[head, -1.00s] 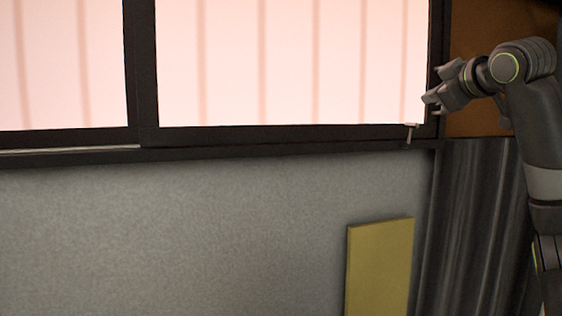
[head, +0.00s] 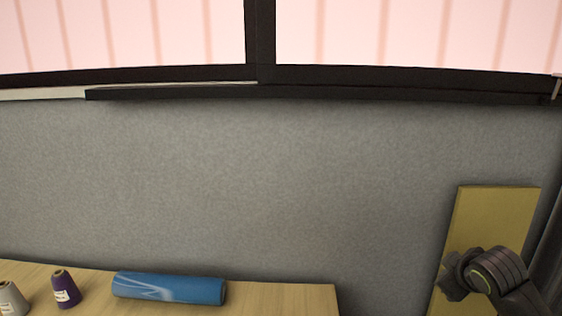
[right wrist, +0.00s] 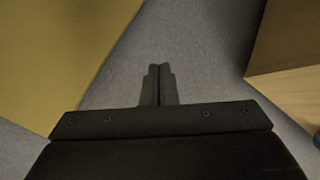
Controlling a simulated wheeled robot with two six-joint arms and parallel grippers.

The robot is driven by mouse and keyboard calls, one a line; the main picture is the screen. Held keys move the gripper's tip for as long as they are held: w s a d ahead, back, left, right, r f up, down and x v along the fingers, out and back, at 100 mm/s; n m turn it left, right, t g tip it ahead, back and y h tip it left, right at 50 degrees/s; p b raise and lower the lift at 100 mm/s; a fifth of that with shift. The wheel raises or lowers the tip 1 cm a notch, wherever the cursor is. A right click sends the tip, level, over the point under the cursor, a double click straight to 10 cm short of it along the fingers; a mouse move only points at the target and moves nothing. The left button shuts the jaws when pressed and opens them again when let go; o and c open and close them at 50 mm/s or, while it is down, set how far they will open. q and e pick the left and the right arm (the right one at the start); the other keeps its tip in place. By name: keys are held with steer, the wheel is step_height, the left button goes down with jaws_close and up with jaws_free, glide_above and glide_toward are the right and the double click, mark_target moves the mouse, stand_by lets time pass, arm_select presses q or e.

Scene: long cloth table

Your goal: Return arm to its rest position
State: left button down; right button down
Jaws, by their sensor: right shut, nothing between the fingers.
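My right arm comes in at the lower right of the head view, in front of a yellow board. The right gripper (head: 450,276) is small and seen from behind there, and its fingertips are hard to make out. In the right wrist view the two dark fingers of the right gripper (right wrist: 158,70) are together with nothing between them. They stand out against a grey surface, clear of other things. My left arm is not in view.
The yellow board (head: 494,215) leans upright at the right; a yellow surface (right wrist: 50,50) fills the wrist view's left. A wooden table (head: 280,298) holds a blue roll (head: 168,288), a purple spool (head: 65,289) and a grey spool (head: 11,299). A window spans the top.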

steer(key=s+a+f+m+g, duration=0.1)
steer(key=s+a+f, duration=0.2)
steer(key=s+f, duration=0.45)
steer(key=s+a+f+m+g, duration=0.1)
steer(key=s+a+f+g, duration=0.15)
steer(key=s+f, duration=0.45)
steer(key=s+a+f+m+g, duration=0.1)
steer(key=s+a+f+m, duration=0.15)
steer(key=s, duration=0.65)
steer(key=s+a+f+m+g, duration=0.15)
steer(key=s+f, duration=0.25)
steer(key=s, duration=0.6)
step_height(320, 180, down, 30)
steer(key=b, duration=0.4)
steer(key=s+f+g+y+b, duration=0.1)
steer(key=s+f+b, duration=0.2)
steer(key=s+f, duration=1.2)
step_height(320, 180, down, 4)
steer(key=shift+a+r+g+b, duration=0.25)
steer(key=shift+a+g+b, duration=0.05)
steer(key=shift+g+b, duration=0.1)
